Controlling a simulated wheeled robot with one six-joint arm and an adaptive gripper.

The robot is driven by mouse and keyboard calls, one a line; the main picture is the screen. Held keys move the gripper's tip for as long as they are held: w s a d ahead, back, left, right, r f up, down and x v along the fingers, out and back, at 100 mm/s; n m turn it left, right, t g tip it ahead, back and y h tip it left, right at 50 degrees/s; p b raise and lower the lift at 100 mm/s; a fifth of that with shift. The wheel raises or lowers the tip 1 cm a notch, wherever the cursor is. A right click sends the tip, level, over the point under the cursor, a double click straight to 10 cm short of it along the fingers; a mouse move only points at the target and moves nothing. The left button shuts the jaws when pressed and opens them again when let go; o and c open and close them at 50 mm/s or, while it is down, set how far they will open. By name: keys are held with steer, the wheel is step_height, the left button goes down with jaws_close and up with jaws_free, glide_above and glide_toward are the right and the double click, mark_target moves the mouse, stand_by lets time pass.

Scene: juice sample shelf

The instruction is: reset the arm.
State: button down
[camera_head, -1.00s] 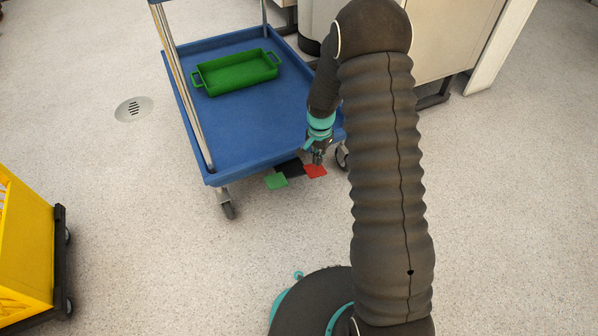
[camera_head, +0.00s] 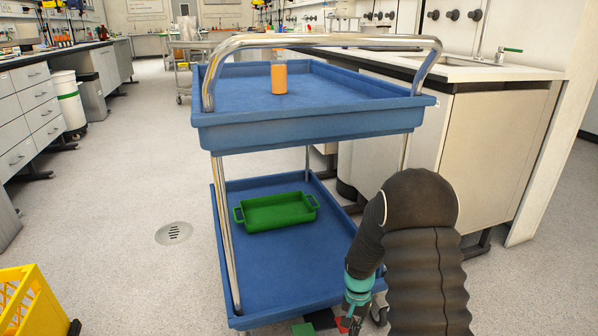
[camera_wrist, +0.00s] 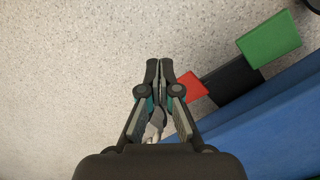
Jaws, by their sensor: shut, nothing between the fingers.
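My gripper (camera_wrist: 159,72) points down toward the speckled floor in the wrist view, with its two fingertips together and nothing between them. In the head view my gripper is low, at the bottom edge, beside the right front corner of the blue cart's lower shelf (camera_head: 270,270). Its fingertips there are too small and cut off to make out. My arm is bent, with its elbow in front of the cart's right side.
An orange juice bottle (camera_head: 279,78) stands on the cart's upper shelf (camera_head: 230,98). A green tray (camera_head: 277,212) lies on the lower shelf. A yellow crate (camera_head: 30,300) is at lower left. Lab counters (camera_head: 500,140) stand right and left. Open floor lies left of the cart.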

steer(key=s+r+n+t+p, duration=0.1)
steer(key=s+r+t+p, duration=0.1)
steer(key=s+r, duration=0.6)
steer(key=s+r+n+t+p, duration=0.2)
steer(key=s+r, duration=0.6)
steer(key=r, duration=1.1)
steer(key=s+r+n+t+p, duration=0.2)
steer(key=s+r, duration=0.6)
steer(key=r, duration=0.5)
steer(key=shift+s+r+t, duration=0.2)
steer(key=shift+r+t, duration=0.2)
steer(key=shift+t, duration=0.3)
